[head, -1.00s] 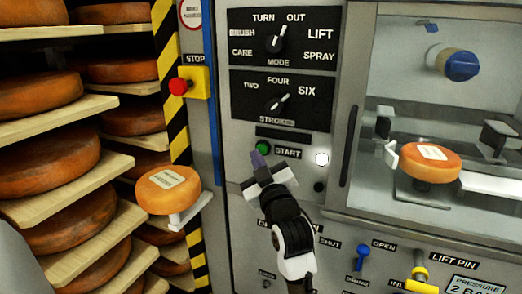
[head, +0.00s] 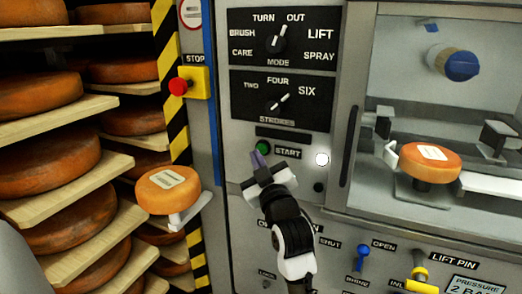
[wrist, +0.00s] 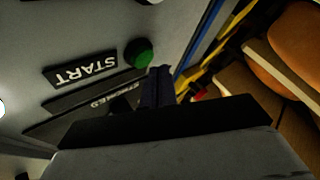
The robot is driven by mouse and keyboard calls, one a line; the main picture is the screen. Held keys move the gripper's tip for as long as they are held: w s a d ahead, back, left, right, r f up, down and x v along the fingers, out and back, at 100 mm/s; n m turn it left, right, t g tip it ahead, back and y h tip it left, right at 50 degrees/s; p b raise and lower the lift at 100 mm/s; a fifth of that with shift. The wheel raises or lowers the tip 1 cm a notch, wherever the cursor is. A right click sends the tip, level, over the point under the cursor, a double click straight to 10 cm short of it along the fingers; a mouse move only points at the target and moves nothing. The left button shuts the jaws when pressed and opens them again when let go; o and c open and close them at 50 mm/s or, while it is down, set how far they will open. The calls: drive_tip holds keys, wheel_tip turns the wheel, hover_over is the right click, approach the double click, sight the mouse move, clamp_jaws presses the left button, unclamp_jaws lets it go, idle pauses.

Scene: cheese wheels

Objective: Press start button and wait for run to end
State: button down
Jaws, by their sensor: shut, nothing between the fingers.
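The green start button (head: 263,148) is on the grey machine panel, left of the START label (head: 288,152). In the wrist view the button (wrist: 139,53) shows just left of my shut fingertips. My gripper (head: 257,158) is shut and empty, its tips just below the button in the head view. I cannot tell whether the tips touch the button. A round white lamp (head: 322,159) is lit right of the label. A cheese wheel (head: 430,160) sits on a support behind the machine's window.
The red stop button (head: 178,87) on its yellow box is up left. Mode (head: 276,44) and strokes (head: 278,103) knobs are above. Another cheese wheel (head: 167,190) rests on a small holder left of the panel. Shelves of cheese wheels (head: 40,150) fill the left. Blue (head: 362,252) and yellow (head: 420,273) levers are lower right.

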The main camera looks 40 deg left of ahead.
idle(0.4)
drive_tip(key=shift+w+a, duration=0.1)
drive_tip(key=shift+w, duration=0.3)
